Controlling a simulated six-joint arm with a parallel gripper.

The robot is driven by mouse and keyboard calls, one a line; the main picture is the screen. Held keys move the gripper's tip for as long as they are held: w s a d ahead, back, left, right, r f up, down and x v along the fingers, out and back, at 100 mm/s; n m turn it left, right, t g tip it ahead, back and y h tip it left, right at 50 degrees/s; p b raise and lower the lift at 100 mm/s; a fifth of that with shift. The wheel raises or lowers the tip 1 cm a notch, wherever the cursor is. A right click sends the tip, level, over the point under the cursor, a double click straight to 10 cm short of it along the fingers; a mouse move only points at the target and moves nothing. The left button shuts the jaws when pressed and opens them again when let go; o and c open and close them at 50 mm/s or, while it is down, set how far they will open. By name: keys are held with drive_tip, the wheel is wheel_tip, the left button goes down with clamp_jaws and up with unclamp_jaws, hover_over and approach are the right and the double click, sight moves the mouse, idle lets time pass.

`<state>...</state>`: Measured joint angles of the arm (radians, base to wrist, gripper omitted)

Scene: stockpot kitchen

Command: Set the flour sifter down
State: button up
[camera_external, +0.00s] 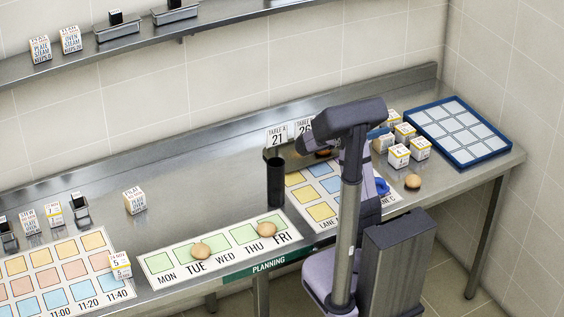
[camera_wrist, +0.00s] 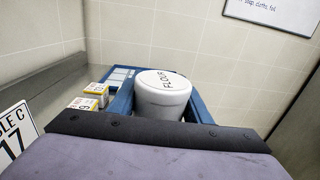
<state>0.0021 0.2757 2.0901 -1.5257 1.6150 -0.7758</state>
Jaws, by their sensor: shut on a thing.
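The flour sifter (camera_wrist: 164,84) is a white round tub with "FLOUR" on its top, in the middle of the wrist view. My gripper (camera_wrist: 160,103) has one blue finger on each side of it and is shut on it. The sifter looks upright. Its lower part is hidden behind my wrist, so I cannot tell whether it touches the counter. In the external view my own arm hides the sifter, and only bits of blue show beside the arm.
A blue-framed tray of pale squares (camera_external: 459,131) lies at the counter's right end. Several small labelled boxes (camera_external: 398,156) and a brown round item (camera_external: 413,181) stand near it. A planning strip (camera_external: 220,246) lies at the front. The counter's middle back is fairly clear.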

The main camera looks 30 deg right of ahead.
wheel_tip(320, 180, up, 9)
drive_tip(key=w+a+n+t+y, duration=0.3)
drive_tip(key=w+a+n+t, duration=0.3)
drive_tip(key=a, duration=0.8)
drive_tip(key=w+a+n+t+y, duration=0.2)
drive_tip(key=w+a+n+t, duration=0.2)
drive_tip(key=w+a+t, duration=0.65)
drive_tip(key=s+a+n+t+y+b, duration=0.1)
drive_tip(key=s+a+n+y, duration=0.3)
drive_tip(key=a, duration=0.8)
drive_tip(key=s+a+n+t+y, duration=0.15)
drive_tip(key=a+y, duration=0.35)
drive_tip(key=a, duration=0.8)
drive_tip(key=shift+n+y, duration=0.3)
drive_tip(key=shift+n, duration=0.25)
drive_tip(key=shift+s+d+f, duration=0.1)
drive_tip(key=shift+s+f, duration=0.1)
drive_tip(key=shift+f, duration=5.15)
drive_tip(key=shift+s+f, duration=0.15)
drive_tip(key=shift+f, duration=5.2)
drive_tip(key=shift+f+b, duration=0.1)
drive_tip(key=shift+b, duration=0.25)
drive_tip(key=o, duration=1.2)
drive_tip(key=shift+c, duration=0.2)
